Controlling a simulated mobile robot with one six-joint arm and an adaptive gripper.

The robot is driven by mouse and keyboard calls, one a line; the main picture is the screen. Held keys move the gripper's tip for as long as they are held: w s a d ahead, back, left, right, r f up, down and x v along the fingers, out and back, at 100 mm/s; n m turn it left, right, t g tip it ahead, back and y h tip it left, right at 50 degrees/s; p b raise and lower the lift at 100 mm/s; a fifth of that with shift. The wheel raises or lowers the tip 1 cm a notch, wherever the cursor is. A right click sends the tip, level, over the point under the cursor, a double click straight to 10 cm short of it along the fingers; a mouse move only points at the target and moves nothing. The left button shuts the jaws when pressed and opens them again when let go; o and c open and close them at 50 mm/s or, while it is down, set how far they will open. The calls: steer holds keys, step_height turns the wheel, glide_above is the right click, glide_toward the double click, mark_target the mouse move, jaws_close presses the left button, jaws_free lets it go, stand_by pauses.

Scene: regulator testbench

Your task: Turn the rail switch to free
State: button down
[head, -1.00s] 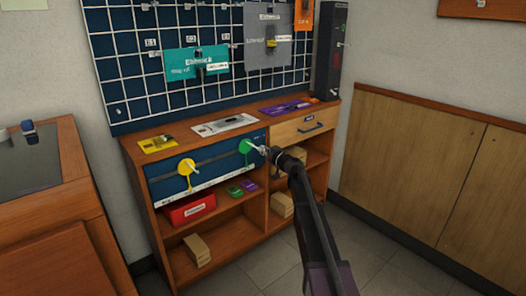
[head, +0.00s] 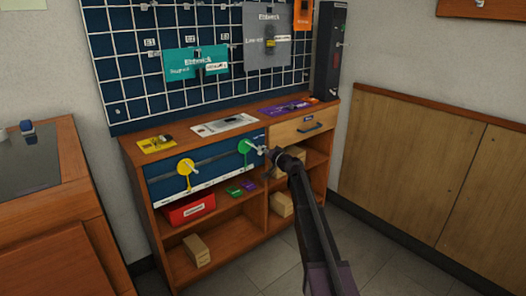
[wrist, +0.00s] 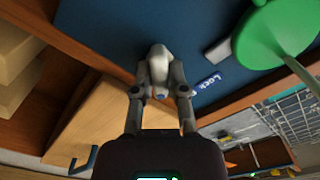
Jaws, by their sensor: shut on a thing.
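The rail switch is a pale grey knob (wrist: 158,60) on the blue panel (head: 218,171) on the cabinet's front. A small "Lock" label (wrist: 211,82) is beside it in the wrist view. My gripper (wrist: 158,84) is shut on the knob, one finger on each side. In the head view my gripper (head: 262,150) reaches the panel's right end, just right of the green disc (head: 244,146). The knob's exact angle and any "free" mark cannot be made out.
The green disc (wrist: 275,35) hangs close to the knob. A yellow disc (head: 185,167) is farther left along the grey rail (head: 215,157). A wooden drawer (head: 295,130) is right of the panel; shelves below hold a red box (head: 188,208) and wooden blocks. Open floor lies in front.

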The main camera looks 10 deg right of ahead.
steer(key=shift+w, duration=0.1)
stand_by(0.4)
steer(key=c, duration=0.7)
jaws_free()
steer(key=shift+o, duration=0.2)
steer(key=v, duration=1.2)
